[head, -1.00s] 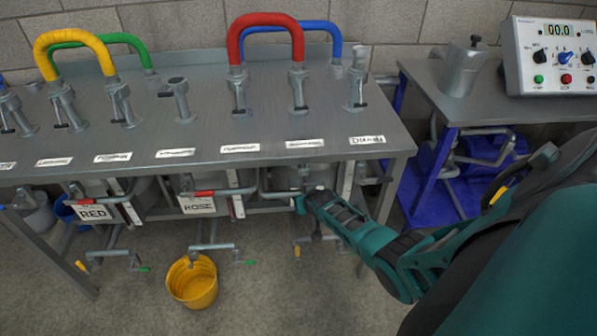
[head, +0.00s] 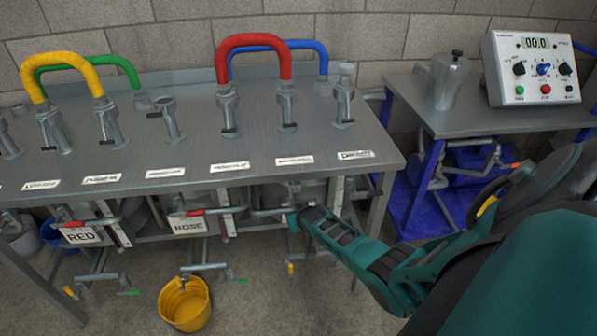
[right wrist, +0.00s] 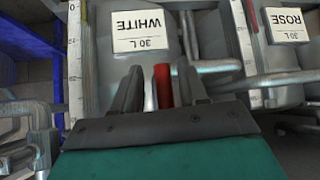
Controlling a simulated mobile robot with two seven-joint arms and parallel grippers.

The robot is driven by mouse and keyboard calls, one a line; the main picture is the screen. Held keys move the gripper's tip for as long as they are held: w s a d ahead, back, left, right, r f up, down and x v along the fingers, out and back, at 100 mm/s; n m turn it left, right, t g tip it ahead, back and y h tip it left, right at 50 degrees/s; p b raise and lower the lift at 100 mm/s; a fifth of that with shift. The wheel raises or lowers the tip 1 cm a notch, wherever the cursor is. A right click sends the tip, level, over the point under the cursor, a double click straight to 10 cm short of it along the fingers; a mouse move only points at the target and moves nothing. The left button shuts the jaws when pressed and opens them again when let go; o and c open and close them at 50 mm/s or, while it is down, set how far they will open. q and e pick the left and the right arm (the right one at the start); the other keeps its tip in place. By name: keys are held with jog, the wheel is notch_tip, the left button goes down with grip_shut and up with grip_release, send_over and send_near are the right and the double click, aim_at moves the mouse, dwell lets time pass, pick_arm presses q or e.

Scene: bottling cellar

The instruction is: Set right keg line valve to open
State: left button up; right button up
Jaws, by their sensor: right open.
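My right gripper (head: 294,217) is at the pipe under the right part of the bench in the head view, its arm coming in from the right. In the right wrist view the two fingers (right wrist: 160,92) are apart, with a red valve handle (right wrist: 162,86) between them. The handle points along the fingers, and I cannot tell whether it touches either one. Behind it is the right keg (right wrist: 92,60) with an upside-down "WHITE" label (right wrist: 145,30). In the head view my arm and gripper hide this valve. My left gripper is not in view.
The steel bench (head: 200,150) overhangs the kegs. A "ROSE" keg label (head: 188,226) and a "RED" one (head: 82,236) are to the left, with red-handled valves (head: 190,212). A yellow bucket (head: 186,304) stands on the floor. A side table (head: 480,122) is at right.

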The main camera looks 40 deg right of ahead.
jog(key=shift+s+a+r+p, duration=0.2)
jog(key=shift+r+p, duration=0.25)
jog(key=shift+p, duration=0.05)
jog(key=p+v, duration=0.6)
jog(key=v, duration=0.6)
jog(key=shift+s+f, duration=0.1)
